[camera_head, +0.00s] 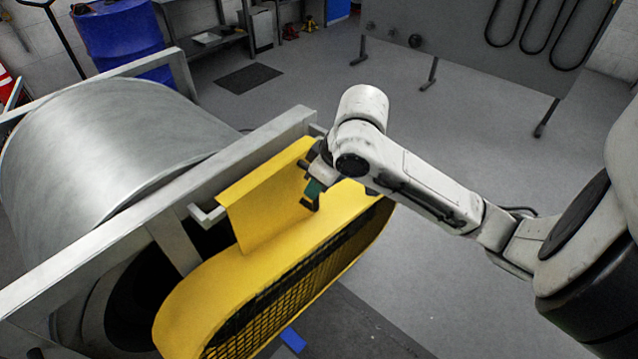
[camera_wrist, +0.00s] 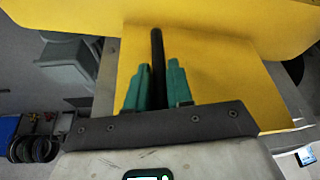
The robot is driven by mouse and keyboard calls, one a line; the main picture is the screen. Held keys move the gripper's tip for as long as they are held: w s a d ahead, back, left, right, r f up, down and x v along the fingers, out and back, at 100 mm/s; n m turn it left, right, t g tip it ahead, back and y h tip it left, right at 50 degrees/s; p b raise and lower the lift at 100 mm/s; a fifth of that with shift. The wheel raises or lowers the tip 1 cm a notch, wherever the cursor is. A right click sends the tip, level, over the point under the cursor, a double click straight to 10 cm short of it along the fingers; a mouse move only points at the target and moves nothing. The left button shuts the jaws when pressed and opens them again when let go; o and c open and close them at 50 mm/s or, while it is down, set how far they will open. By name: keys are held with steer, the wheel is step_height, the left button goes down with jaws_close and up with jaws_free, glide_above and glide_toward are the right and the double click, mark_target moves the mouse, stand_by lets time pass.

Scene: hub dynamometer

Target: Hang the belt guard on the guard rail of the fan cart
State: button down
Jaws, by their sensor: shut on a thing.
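The belt guard (camera_head: 290,235) is a yellow sheet-metal cover with rounded ends, a dark mesh face and a flat yellow plate rising along its back edge. It is beside the grey frame of the fan cart (camera_head: 150,205). A pale guard rail (camera_head: 207,214) shows its near bent end at the frame; the plate hides its middle. I cannot tell whether the plate hooks over the rail or is only in front of it. My gripper (camera_head: 313,192) is shut on the guard's black handle; in the wrist view the bar (camera_wrist: 157,50) stands between the green fingers (camera_wrist: 157,85).
A large metal drum (camera_head: 100,150) fills the left behind the frame. A blue barrel (camera_head: 120,40) and a workbench (camera_head: 205,38) stand at the back. A grey panel with hanging belts (camera_head: 480,45) is at upper right. The floor (camera_head: 430,120) between is clear.

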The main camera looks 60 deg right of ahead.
stand_by(0.4)
steer(key=c, duration=0.9)
jaws_free()
steer(key=shift+f, duration=0.2)
steer(key=shift+s, duration=0.1)
steer(key=p+v, duration=0.5)
steer(key=v, duration=0.6)
steer(key=shift+p, duration=0.3)
